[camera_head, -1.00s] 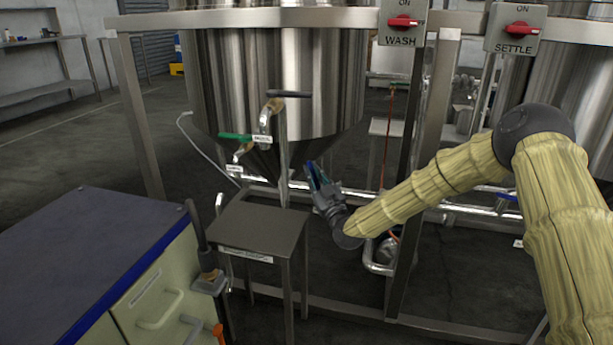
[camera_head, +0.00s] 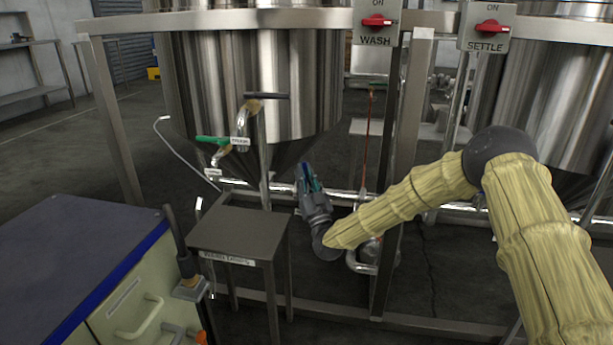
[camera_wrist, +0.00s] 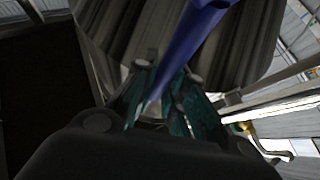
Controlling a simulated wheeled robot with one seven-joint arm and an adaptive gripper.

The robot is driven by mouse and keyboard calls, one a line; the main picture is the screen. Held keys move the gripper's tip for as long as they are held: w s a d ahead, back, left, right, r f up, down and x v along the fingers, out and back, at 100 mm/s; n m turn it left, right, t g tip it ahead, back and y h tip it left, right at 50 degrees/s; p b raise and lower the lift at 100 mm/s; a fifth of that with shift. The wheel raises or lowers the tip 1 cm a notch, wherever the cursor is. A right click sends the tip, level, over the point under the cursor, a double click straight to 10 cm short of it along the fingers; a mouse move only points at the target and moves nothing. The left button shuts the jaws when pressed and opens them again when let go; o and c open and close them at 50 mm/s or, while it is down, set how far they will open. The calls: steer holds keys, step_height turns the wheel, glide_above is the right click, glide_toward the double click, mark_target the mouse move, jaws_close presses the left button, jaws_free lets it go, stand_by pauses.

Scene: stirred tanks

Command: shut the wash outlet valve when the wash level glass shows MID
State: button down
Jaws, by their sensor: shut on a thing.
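My gripper (camera_head: 306,180) is under the tank's cone, right of the small table. In the wrist view its teal fingers (camera_wrist: 172,108) are closed around a blue bar-like handle (camera_wrist: 190,35), which looks like a valve lever. The valve body is hidden. A thin upright reddish-brown line (camera_head: 367,140) right of the tank may be the level glass; I cannot read any mark on it.
A small grey table (camera_head: 240,230) stands left of my gripper. A dark-topped cabinet (camera_head: 75,255) is at the lower left. A green-handled tap (camera_head: 212,140) juts from the tank. A frame post (camera_head: 388,250) and low pipes are close to the right.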

steer(key=shift+d, duration=0.1)
steer(key=c, duration=1.5)
jaws_free()
steer(key=shift+d+r, duration=0.1)
steer(key=shift+o, duration=0.2)
steer(key=v, duration=1.2)
